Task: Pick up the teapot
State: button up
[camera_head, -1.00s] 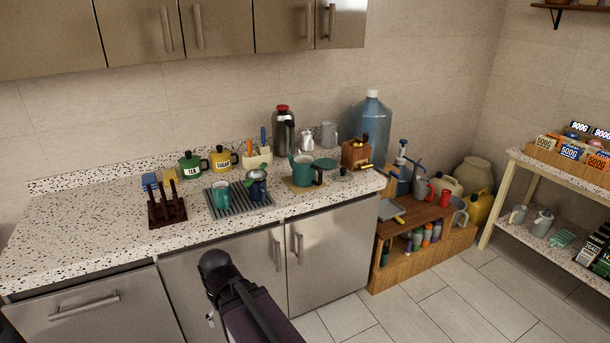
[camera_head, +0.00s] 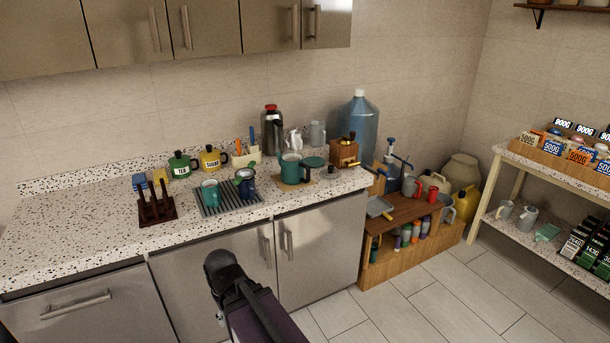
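A teal teapot (camera_head: 292,168) with a dark handle on its right stands upright on a tan board near the right end of the speckled counter. A teal round lid-like piece (camera_head: 313,162) lies just behind it to the right. A dark part of my arm (camera_head: 240,300) rises from the bottom edge, in front of the cabinet doors and well short of the teapot. My gripper's fingers do not show, so I cannot see what they hold.
Behind stand a tall dark flask (camera_head: 271,130) and silver jugs. A wooden grinder (camera_head: 343,153) stands to the right. The counter's left part is mostly clear.

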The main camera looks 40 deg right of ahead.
aim_at(292, 165)
jog(key=z, duration=0.4)
jog(key=k, duration=1.2)
jog(key=z, duration=0.7)
jog(key=i, duration=1.7)
jog(key=u, duration=0.9)
jog(key=i, duration=0.6)
jog(key=u, duration=0.4)
